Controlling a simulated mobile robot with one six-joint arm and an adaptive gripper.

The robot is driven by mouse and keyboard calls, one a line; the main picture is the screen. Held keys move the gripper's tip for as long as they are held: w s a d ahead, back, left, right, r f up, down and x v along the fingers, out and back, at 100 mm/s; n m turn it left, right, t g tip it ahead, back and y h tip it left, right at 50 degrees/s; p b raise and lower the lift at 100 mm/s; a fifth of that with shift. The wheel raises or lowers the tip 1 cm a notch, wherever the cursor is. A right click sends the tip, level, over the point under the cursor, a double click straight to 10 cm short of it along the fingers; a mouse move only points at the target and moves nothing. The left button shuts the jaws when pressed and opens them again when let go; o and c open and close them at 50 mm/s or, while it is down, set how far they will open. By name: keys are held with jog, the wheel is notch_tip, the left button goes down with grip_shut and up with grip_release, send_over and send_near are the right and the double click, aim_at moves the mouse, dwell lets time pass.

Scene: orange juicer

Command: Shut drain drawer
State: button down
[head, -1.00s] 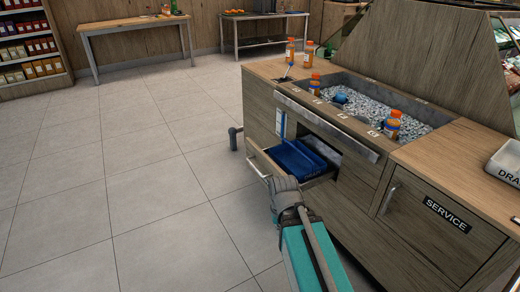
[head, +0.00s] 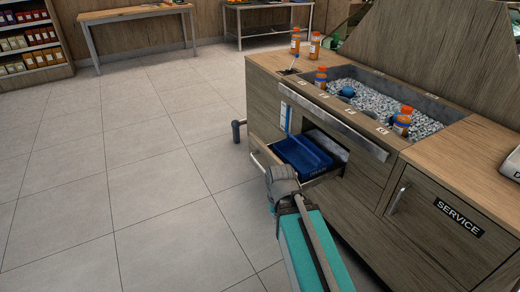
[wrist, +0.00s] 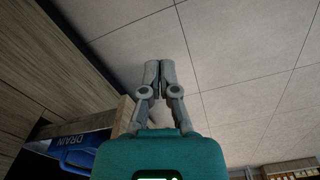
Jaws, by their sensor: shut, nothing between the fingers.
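The drain drawer (head: 261,157) stands pulled out of the wooden counter's front, with a blue tray (head: 301,156) inside it. In the wrist view the blue tray shows at lower left with a DRAIN label (wrist: 74,141), beside the end of a wooden panel (wrist: 123,113). My gripper (head: 275,176) is in front of the drawer's near end and hides part of it. In the wrist view my gripper (wrist: 158,66) is shut and empty, its fingertips together over the floor tiles. I cannot tell whether it touches the drawer.
The counter (head: 365,165) holds a basin of ice (head: 375,106) with orange bottles. A metal rail (head: 335,123) runs above the drawer opening. A SERVICE door (head: 437,215) with a handle is at right. Open tiled floor (head: 130,200) lies to the left.

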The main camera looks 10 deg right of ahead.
jog(key=shift+w, duration=0.1)
jog(key=w+a+r+n+t+h+p, duration=0.1)
jog(key=w+a+r+n+h+p, duration=0.2)
jog(key=w+n, duration=0.4)
jog(key=w+a+r+n+t+h+p, duration=0.1)
jog(key=w+a+r+n, duration=0.3)
jog(key=w, duration=0.5)
jog(key=w+a+r+n+t+h+p, duration=0.1)
jog(key=w+a+r+n+h+p, duration=0.3)
jog(key=w+r+n, duration=0.3)
jog(key=w+n, duration=0.2)
jog(key=n, duration=0.1)
jog(key=shift+n+h+p, duration=0.3)
jog(key=shift+n, duration=0.1)
jog(key=shift+d, duration=0.1)
jog(key=b, duration=0.7)
send_near(265, 152)
jog(key=x, duration=0.5)
jog(key=shift+w+f, duration=0.1)
jog(key=shift+f, duration=0.5)
jog(key=shift+w+d, duration=0.2)
jog(key=shift+d, duration=0.3)
